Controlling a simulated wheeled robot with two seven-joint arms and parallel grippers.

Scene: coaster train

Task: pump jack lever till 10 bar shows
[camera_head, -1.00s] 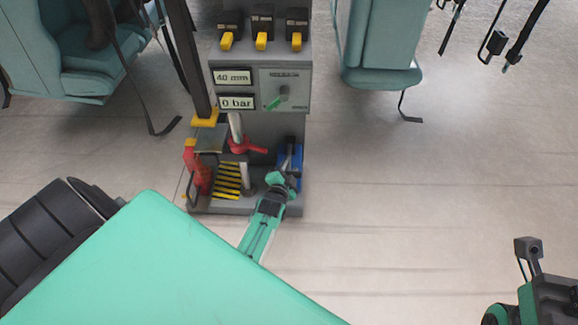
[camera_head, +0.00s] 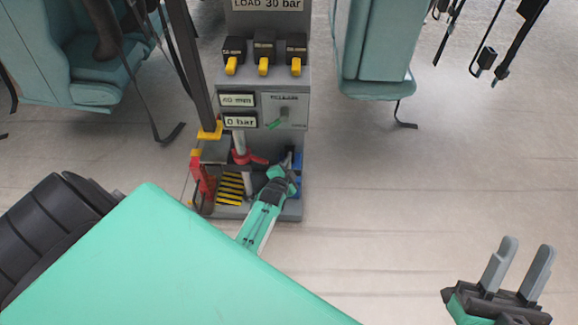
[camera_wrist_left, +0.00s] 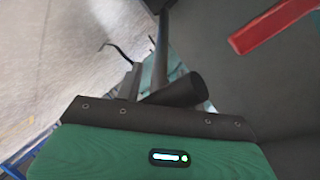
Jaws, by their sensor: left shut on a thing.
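The jack (camera_head: 298,160) is a blue unit low at the right of the grey stand. Its dark lever (camera_head: 289,158) is mostly hidden by my left gripper (camera_head: 284,174), which is shut on it. In the left wrist view a dark round grip (camera_wrist_left: 180,91) lies across between the fingers of my left gripper (camera_wrist_left: 158,75). The pressure display (camera_head: 240,121) reads 0 bar. My right gripper (camera_head: 517,265) is at the lower right, fingers apart, empty and pointing up.
Above the display are a blurred 40 mm display (camera_head: 237,100), a green valve handle (camera_head: 276,123) and several yellow-tipped switches (camera_head: 264,66). A red handle (camera_head: 248,157) is left of the jack; a red bar (camera_wrist_left: 270,25) shows in the wrist view.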

